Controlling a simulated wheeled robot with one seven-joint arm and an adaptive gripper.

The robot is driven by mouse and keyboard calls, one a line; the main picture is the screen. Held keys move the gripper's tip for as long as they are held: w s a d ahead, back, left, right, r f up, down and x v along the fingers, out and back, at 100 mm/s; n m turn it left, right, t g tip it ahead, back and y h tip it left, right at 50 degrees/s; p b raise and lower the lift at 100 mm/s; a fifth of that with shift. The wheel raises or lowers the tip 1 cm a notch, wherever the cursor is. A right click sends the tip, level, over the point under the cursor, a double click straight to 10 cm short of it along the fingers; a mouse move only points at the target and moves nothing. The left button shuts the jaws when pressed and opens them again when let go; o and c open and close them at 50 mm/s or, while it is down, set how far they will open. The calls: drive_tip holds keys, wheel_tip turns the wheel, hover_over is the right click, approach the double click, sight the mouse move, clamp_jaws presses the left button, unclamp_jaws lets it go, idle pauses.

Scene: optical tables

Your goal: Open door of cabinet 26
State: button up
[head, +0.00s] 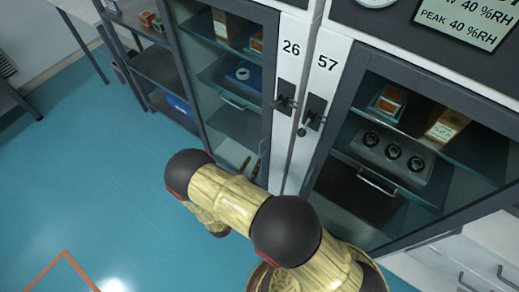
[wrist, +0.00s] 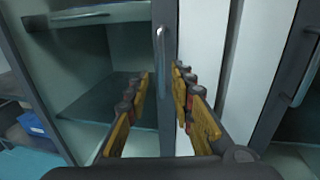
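Cabinet 26 (head: 232,95) is in the upper middle of the head view, with a dark-framed glass door that looks closed. Its number label (head: 291,48) is on the white strip beside the door. Its dark latch handle (head: 285,101) is below the number. In the wrist view, a grey vertical bar handle (wrist: 161,45) stands on the dark door frame (wrist: 166,115). My gripper (wrist: 161,73) is open, its yellow fingers spread on either side of the handle's line. I cannot tell whether they touch it. In the head view my arm hides most of the gripper.
Cabinet 57 (head: 340,55) stands directly right, with its own handle (head: 311,116) close to that of 26. An open dark shelf rack (head: 160,68) is at the left. The blue floor (head: 90,160) is clear on the left.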

sight(260, 151)
drive_tip(key=b+x, duration=0.1)
drive_tip(key=x, duration=0.6)
drive_tip(key=shift+w+d+b, duration=0.25)
drive_tip(key=shift+d+b, duration=0.05)
drive_tip(key=shift+b, duration=0.1)
drive_tip(key=c, duration=0.3)
clamp_jaws()
